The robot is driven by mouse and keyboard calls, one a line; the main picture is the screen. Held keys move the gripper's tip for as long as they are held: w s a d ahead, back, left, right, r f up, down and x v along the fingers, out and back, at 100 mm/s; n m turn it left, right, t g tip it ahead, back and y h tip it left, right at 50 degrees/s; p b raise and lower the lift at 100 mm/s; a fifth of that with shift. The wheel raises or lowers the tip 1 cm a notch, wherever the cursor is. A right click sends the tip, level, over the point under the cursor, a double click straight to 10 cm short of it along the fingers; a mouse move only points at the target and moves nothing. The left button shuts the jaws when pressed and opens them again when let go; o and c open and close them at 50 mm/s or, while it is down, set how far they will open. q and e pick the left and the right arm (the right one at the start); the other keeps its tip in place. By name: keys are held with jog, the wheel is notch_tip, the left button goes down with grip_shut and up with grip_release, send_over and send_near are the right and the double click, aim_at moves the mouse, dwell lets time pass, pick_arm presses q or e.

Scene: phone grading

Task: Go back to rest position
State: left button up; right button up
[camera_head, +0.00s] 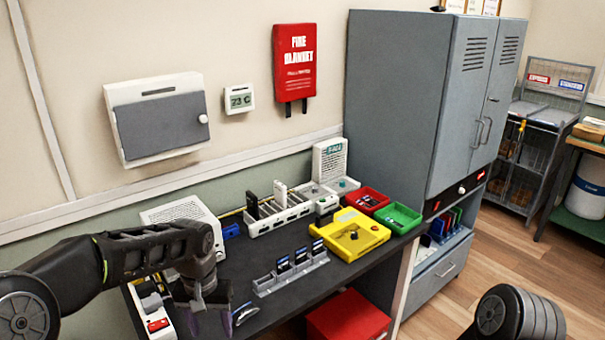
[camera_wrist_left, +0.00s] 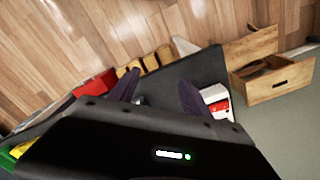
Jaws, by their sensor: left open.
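My left gripper (camera_head: 212,318) hangs over the left front part of the black table (camera_head: 335,275), at the lower edge of the head view. In the left wrist view its two dark fingers (camera_wrist_left: 158,92) stand apart with nothing between them. A small dark handheld item (camera_head: 245,313) lies just right of it on the table; I cannot tell if they touch. A rounded dark part of my right arm shows at the lower right of the head view; my right gripper is out of view.
A white rack (camera_head: 262,225) holds a dark and a white phone. A grey rack (camera_head: 290,279) holds several dark phones. A yellow box (camera_head: 349,246), red tray (camera_head: 367,211) and green tray (camera_head: 398,230) stand at right. A white-red device (camera_head: 158,325) is beside my left gripper. A grey cabinet (camera_head: 395,90) stands beyond.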

pick_arm(q)
jog(key=w+d+f+m+t+h, duration=0.1)
jog(key=w+d+f+t+h, duration=0.1)
jog(key=w+d+f+t, duration=0.3)
jog(key=s+d+f+g+h, duration=0.1)
jog(key=s+d+f+h, duration=0.1)
jog(key=s+d+f, duration=0.6)
jog(key=s+f+n+g, duration=0.1)
jog(key=s+f, duration=0.6)
jog(key=s, duration=0.4)
jog(key=s+f+n+g, duration=0.1)
jog(key=s+f+g, duration=0.1)
jog(key=s+f, duration=0.6)
jog(key=s, duration=0.4)
jog(key=shift+a+f+n, duration=0.2)
jog(key=shift+a+n, duration=0.15)
jog(key=shift+n, duration=0.05)
jog(key=shift+c, duration=0.5)
